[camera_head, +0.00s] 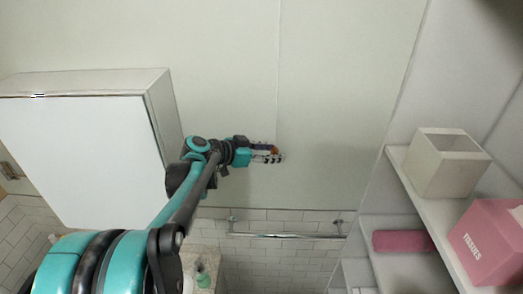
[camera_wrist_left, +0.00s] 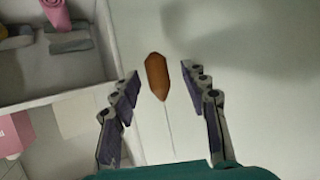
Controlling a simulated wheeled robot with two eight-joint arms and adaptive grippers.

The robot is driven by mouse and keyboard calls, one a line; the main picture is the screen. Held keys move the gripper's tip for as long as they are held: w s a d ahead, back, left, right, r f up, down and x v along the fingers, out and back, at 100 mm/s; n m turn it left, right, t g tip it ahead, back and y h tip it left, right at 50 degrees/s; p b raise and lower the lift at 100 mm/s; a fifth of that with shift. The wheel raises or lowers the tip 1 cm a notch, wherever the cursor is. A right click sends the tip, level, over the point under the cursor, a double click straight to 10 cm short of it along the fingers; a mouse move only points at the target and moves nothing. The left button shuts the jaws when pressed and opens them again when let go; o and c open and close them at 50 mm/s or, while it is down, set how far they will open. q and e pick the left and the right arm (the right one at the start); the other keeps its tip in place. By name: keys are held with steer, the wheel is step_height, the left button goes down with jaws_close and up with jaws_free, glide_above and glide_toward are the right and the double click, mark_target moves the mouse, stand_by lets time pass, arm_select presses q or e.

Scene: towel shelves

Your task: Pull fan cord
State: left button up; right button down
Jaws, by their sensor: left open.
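The fan cord's orange-brown wooden pull (camera_wrist_left: 157,78) shows in the left wrist view between the tips of my left gripper (camera_wrist_left: 162,88). Clear gaps remain on both sides, and neither finger appears to touch it. The thin pale cord (camera_wrist_left: 168,125) runs from the pull down towards the palm. In the head view my left gripper (camera_head: 277,153) is reached out in front of the pale wall, with a small orange spot of the pull (camera_head: 274,150) between its fingers. A faint line above it could be cord or wall seam; I cannot tell. My right gripper is out of view.
A white cabinet (camera_head: 85,150) hangs left of my left arm. A towel bar (camera_head: 285,236) crosses the tiled wall below. Shelves at right hold a white open box (camera_head: 432,173), a pink tissue box (camera_head: 490,245) and a rolled pink towel (camera_head: 403,241). Space around the gripper is clear.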

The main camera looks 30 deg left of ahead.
arm_select(q)
steer(key=shift+w+d+f, duration=0.25)
steer(key=shift+w+d, duration=0.05)
steer(key=shift+w, duration=0.1)
jaws_close()
steer(key=shift+f+b, duration=0.45)
steer(key=shift+f, duration=0.05)
jaws_free()
steer(key=v, duration=1.2)
